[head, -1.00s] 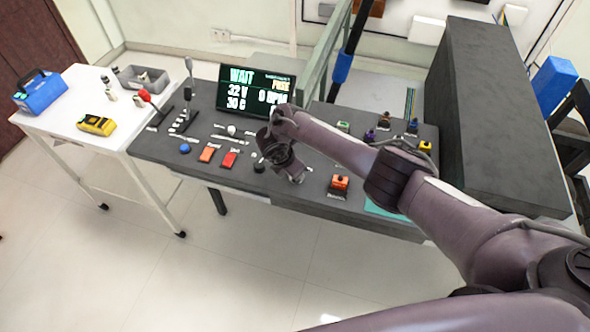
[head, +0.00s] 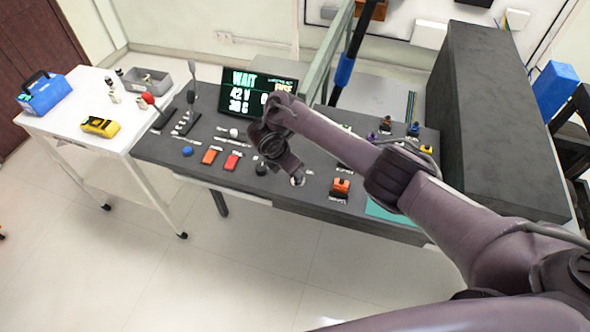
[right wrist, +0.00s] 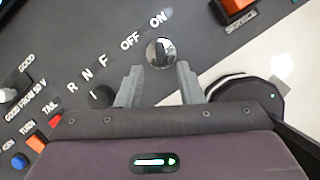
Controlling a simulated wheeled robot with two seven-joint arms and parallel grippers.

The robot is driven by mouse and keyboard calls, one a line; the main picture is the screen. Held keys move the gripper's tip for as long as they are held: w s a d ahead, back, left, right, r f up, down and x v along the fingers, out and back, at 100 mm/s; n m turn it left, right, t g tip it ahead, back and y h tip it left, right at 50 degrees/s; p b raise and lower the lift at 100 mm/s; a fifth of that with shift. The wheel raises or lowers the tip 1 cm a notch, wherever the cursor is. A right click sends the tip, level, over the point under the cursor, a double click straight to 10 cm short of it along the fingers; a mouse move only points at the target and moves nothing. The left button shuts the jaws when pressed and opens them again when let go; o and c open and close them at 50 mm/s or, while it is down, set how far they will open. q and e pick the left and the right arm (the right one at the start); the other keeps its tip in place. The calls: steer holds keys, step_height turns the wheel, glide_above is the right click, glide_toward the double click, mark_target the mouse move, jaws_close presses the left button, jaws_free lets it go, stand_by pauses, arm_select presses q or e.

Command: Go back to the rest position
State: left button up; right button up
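My right gripper (right wrist: 160,72) is open in the right wrist view, its two grey fingers apart. A round silver knob (right wrist: 160,53) on the panel, beside the OFF and ON lettering, appears just beyond and between the fingertips. I cannot tell whether they touch it. In the head view my right arm reaches over the dark console (head: 240,190) from the right, and its hand points down near the front edge. The fingers are too small to judge there. My left gripper is in neither view.
The console carries a screen (head: 247,92) reading WAIT, a red rocker (head: 232,162), an orange switch (head: 341,187) and levers. A white table (head: 70,115) at left holds a blue toolbox (head: 45,95), a yellow meter (head: 100,127) and a grey bin (head: 150,80). A large dark block (head: 490,120) stands right.

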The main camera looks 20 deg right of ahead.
steer(key=shift+v, duration=1.15)
